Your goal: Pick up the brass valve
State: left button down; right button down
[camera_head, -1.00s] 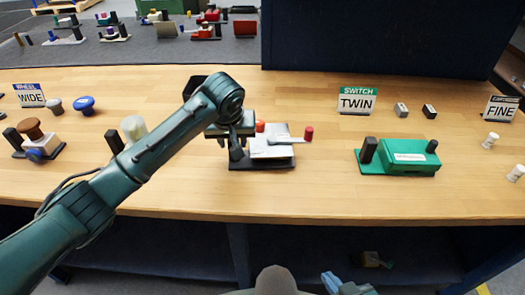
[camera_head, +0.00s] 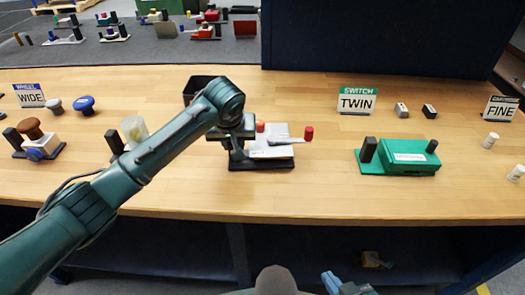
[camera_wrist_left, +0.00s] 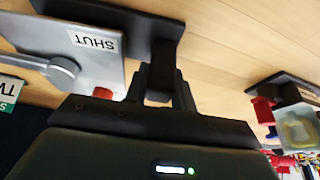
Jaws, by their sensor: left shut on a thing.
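A valve unit stands mid-table, with a white body (camera_head: 272,150), a grey lever (camera_head: 285,141) with a red tip (camera_head: 309,133), and a black base plate (camera_head: 262,165). In the left wrist view its body (camera_wrist_left: 80,45) bears the word SHUT. No clearly brass-coloured valve stands out. My left gripper (camera_head: 237,150) is at the unit's left side, partly hidden by its arm. In the left wrist view its fingers (camera_wrist_left: 166,90) are shut around a dark post on the base.
A green switch unit (camera_head: 402,156) stands to the right below the TWIN sign (camera_head: 357,99). A brown-knobbed unit (camera_head: 38,140) and a blue knob (camera_head: 85,104) are at the left. A dark box (camera_head: 205,85) stands behind my left arm. A dark panel (camera_head: 375,40) rises behind.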

pick_arm(q)
jog(key=shift+r, duration=0.25)
notch_tip(320, 180, up, 8)
jog(key=shift+r, duration=0.2)
jog(key=shift+f, duration=3.95)
jog(key=shift+f, duration=0.5)
